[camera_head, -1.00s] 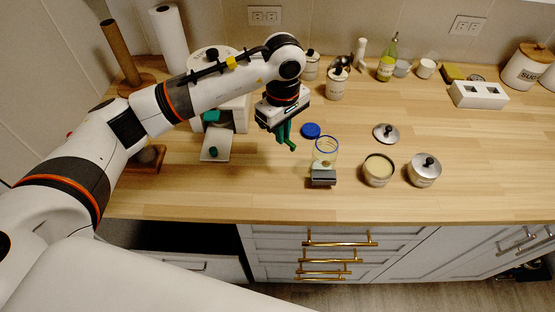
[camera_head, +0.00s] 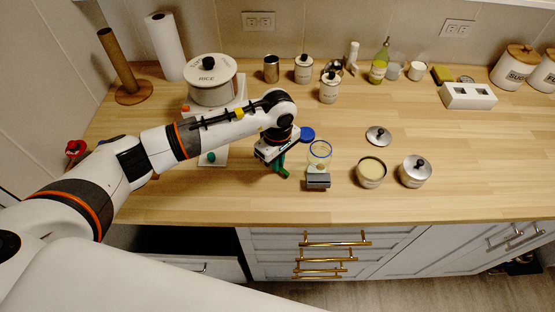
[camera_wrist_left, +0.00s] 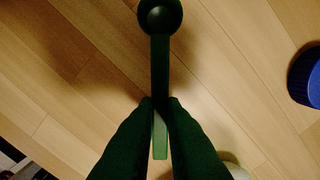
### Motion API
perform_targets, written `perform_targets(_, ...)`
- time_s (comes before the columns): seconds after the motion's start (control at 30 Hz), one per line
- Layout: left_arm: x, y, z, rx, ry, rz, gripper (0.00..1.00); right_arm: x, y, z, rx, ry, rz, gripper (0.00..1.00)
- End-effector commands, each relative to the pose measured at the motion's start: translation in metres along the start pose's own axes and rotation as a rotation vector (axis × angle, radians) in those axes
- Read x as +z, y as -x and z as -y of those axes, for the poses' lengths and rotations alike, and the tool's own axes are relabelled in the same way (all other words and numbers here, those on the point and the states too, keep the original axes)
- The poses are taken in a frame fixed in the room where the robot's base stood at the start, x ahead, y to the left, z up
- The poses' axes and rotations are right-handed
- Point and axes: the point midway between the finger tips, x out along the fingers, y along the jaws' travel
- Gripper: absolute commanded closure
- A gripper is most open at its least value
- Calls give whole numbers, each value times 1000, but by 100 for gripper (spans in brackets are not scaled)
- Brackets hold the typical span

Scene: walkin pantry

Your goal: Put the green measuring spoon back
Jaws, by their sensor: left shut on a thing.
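My left gripper (camera_head: 282,170) has green fingers and hangs above the counter, just left of a glass jar. In the left wrist view its fingers (camera_wrist_left: 160,115) are shut on the handle of the green measuring spoon (camera_wrist_left: 160,60). The spoon's round bowl sticks out beyond the fingertips, over bare wood. In the head view the spoon is hard to tell from the green fingers. My right gripper is not in view.
The rice pot (camera_head: 212,82) is at back left. The front counter strip is clear.

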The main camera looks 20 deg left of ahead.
Motion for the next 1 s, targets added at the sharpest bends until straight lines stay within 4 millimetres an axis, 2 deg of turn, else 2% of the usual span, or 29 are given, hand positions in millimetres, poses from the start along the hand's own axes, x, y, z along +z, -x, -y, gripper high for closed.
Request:
perform_targets(0.07,0,-4,0,0,0,1,100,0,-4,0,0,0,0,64)
perform_targets(0.1,0,-2,0,0,0,0,85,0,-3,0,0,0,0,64)
perform_targets(0.2,0,-2,0,0,0,0,69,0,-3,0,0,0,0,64)
perform_targets(0.57,0,2,0,0,0,0,68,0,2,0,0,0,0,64)
perform_targets(0.63,1,6,1,-3,0,0,68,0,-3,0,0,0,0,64)
perform_targets(0.77,1,28,1,-5,-1,2,68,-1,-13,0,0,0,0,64)
perform_targets(1.0,1,81,1,-5,0,2,68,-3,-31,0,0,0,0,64)
